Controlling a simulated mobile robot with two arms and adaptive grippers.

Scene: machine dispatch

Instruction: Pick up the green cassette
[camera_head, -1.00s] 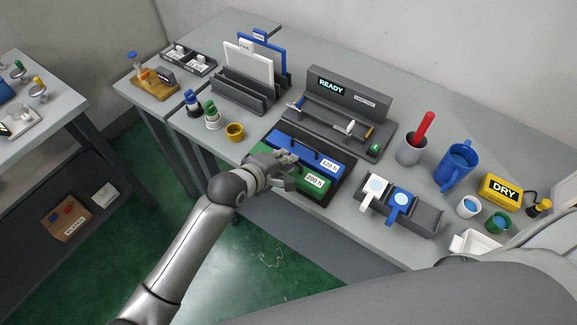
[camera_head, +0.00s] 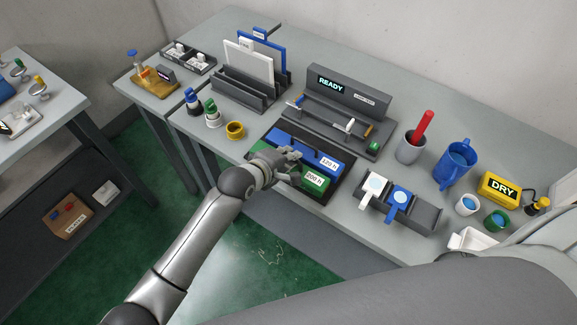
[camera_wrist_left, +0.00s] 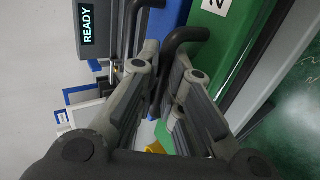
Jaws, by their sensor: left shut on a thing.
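The green cassette (camera_head: 316,180), labelled "200 h", lies in a dark tray at the table's front edge, beside the blue cassette (camera_head: 322,160), labelled "120 h". My left gripper (camera_head: 291,165) is over the green cassette and hides part of it. In the left wrist view the green cassette (camera_wrist_left: 228,35) is at the upper right, with a black curved handle (camera_wrist_left: 187,36). My left gripper (camera_wrist_left: 166,70) is shut on this handle, between its fingers. Whether the cassette is lifted is hard to tell. My right gripper is out of view.
Behind the tray stands a grey rack with a READY display (camera_head: 331,86). A holder with white and blue paddles (camera_head: 412,210) and a grey cup (camera_head: 410,147) are to the right.

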